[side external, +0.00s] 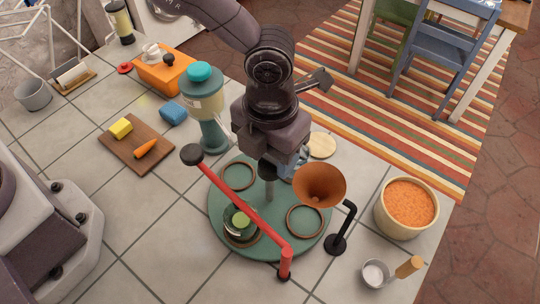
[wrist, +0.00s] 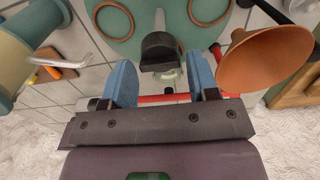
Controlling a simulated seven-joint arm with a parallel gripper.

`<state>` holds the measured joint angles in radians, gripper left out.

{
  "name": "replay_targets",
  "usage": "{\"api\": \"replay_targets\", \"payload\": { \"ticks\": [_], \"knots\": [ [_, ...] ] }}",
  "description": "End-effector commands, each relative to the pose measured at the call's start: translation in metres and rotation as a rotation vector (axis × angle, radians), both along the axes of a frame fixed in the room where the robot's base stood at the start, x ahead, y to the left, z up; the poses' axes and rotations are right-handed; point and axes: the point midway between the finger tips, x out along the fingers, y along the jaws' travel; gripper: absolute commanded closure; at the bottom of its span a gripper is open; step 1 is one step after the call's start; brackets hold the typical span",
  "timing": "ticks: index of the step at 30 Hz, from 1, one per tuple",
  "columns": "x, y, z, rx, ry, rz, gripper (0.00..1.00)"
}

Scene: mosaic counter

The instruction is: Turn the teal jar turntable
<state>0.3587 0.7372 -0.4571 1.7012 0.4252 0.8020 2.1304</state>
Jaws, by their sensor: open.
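The teal turntable (side external: 270,243) is a round disc on the counter, with several brown rings on top and a grey centre post (side external: 268,186). A jar with a green top (side external: 241,219) stands in its front-left ring, partly behind a red bar (side external: 245,213). My gripper (side external: 291,166) is above the disc's far side, beside the funnel; its fingertips are mostly hidden there. In the wrist view, the blue fingers (wrist: 162,78) are apart. A black block (wrist: 160,50) shows between and just beyond them; I cannot tell whether they touch it. The disc (wrist: 140,42) shows beyond.
The red bar crosses low over the disc, from a black knob (side external: 191,154) to a red post (side external: 285,263). A copper funnel (side external: 320,183) on a black stand (side external: 337,243) overhangs the right side. A teal dispenser (side external: 205,105) stands behind left; an orange-filled pot (side external: 407,207) stands right.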

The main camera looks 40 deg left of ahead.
Motion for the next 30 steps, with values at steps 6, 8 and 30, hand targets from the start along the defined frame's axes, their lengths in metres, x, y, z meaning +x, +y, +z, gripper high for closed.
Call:
{"api": "replay_targets", "payload": {
  "ticks": [6,8,30],
  "knots": [
    [0.000,0.000,-0.018,0.000,0.001,0.001,0.46],
    [0.000,0.000,-0.020,0.000,0.000,0.001,0.46],
    [0.000,0.000,-0.019,-0.001,0.000,-0.012,0.99]
  ]
}}
